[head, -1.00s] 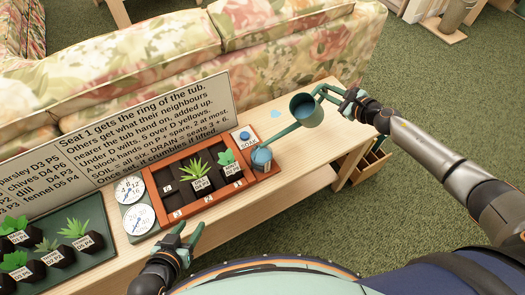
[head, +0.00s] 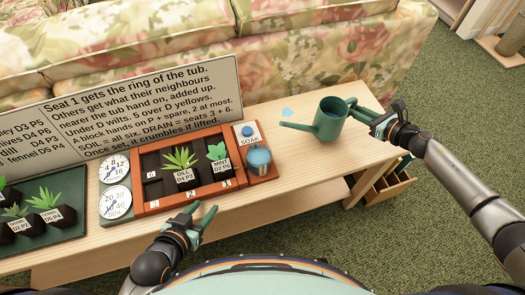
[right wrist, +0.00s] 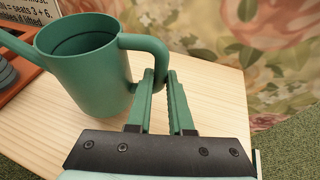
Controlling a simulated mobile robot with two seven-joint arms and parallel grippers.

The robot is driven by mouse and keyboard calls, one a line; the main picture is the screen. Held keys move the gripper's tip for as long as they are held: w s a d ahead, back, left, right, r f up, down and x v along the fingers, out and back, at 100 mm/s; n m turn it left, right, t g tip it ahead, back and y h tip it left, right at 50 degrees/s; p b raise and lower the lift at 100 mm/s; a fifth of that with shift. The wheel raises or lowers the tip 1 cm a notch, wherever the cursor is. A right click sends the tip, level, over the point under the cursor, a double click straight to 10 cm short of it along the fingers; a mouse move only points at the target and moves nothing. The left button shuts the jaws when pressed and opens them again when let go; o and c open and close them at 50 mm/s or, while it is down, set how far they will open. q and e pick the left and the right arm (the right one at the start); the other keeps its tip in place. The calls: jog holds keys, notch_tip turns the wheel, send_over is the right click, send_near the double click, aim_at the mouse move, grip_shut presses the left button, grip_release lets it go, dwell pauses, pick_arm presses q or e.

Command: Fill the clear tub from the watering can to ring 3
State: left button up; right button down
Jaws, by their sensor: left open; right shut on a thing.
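The green watering can (head: 330,118) is upright over the right part of the table, its spout pointing left toward the tub. I cannot tell whether its base touches the wood. My right gripper (head: 365,112) is shut on its handle; the can and handle also show in the right wrist view (right wrist: 90,70). The clear tub (head: 259,161) stands at the right end of the planter and shows blue inside; its rings are too small to read. The spout tip is apart from it, up and to the right. My left gripper (head: 206,222) is open and empty in front of the planter.
The orange-brown planter (head: 150,206) holds potted plants labelled DILL (head: 181,160) and MINT (head: 218,154). A SOAK button (head: 247,132) is behind the tub. Two dials (head: 115,185) stand left of the planter. A text board (head: 150,98) is behind. Bare wood lies to the right.

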pick_arm(q)
jog(key=shift+w+r+p, duration=0.2)
jog(key=shift+r+p, duration=0.25)
jog(key=shift+r, duration=0.25)
pick_arm(e)
jog(key=shift+r, duration=0.6)
pick_arm(q)
notch_tip(320, 180, up, 3)
jog(key=p, duration=0.3)
jog(key=shift+r+p, duration=0.2)
jog(key=shift+p, duration=0.1)
jog(key=shift+s+f, duration=0.1)
pick_arm(e)
notch_tip(320, 180, up, 4)
